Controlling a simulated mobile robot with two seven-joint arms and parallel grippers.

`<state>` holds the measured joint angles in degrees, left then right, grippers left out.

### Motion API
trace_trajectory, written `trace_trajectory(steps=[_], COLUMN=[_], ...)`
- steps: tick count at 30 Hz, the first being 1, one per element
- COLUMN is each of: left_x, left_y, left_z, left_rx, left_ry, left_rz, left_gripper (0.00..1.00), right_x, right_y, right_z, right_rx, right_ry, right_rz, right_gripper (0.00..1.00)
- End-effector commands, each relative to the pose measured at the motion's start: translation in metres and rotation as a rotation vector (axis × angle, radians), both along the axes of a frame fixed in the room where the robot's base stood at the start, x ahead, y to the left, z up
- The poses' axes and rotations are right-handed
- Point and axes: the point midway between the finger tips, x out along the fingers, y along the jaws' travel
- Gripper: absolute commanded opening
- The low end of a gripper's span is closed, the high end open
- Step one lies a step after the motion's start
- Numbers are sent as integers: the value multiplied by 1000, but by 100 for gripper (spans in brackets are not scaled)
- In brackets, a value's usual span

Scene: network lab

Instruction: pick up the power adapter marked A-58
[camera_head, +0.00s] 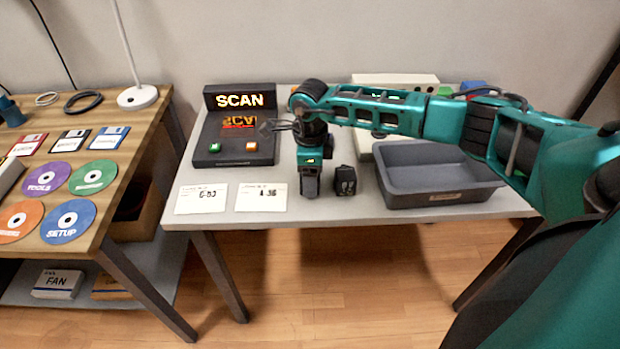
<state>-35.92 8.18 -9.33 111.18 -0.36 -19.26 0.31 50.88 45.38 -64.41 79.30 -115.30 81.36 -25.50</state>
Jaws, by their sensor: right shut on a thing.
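My right gripper (310,190) points down at the front part of the grey table, between a white card and a small black adapter. It is shut on a dark block, seemingly a power adapter, mostly hidden by the fingers; I cannot read any marking on it. The other black adapter (345,180) stands on the table just right of the gripper, with small pale marks too small to read. One white card (201,198) seems to read G-03; the other card (261,197) starts with A, its number blurred. My left gripper is not in view.
A scan station (236,125) with green and orange buttons stands at the back left. A grey empty tray (436,196) lies to the right, under my right arm. A wooden table (113,200) at left holds discs and floppies, across a gap.

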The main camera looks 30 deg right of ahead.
Motion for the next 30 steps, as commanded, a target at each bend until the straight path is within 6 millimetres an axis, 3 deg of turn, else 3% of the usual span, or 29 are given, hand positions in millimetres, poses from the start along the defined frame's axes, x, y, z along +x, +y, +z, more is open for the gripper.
trace_trajectory(steps=[6,14,19,23,30], left_x=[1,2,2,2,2], left_y=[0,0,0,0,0], left_z=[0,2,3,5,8], left_rx=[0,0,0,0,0], left_ry=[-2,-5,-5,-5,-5], left_rz=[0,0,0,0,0], left_gripper=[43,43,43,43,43], right_x=[0,1,1,1,2], right_y=[0,0,0,0,0], right_z=[0,2,13,34,99], right_rx=[0,0,2,0,2], right_ry=[0,-1,-4,-6,-10], right_rz=[0,0,0,0,1], right_gripper=[28,28,28,28,28])
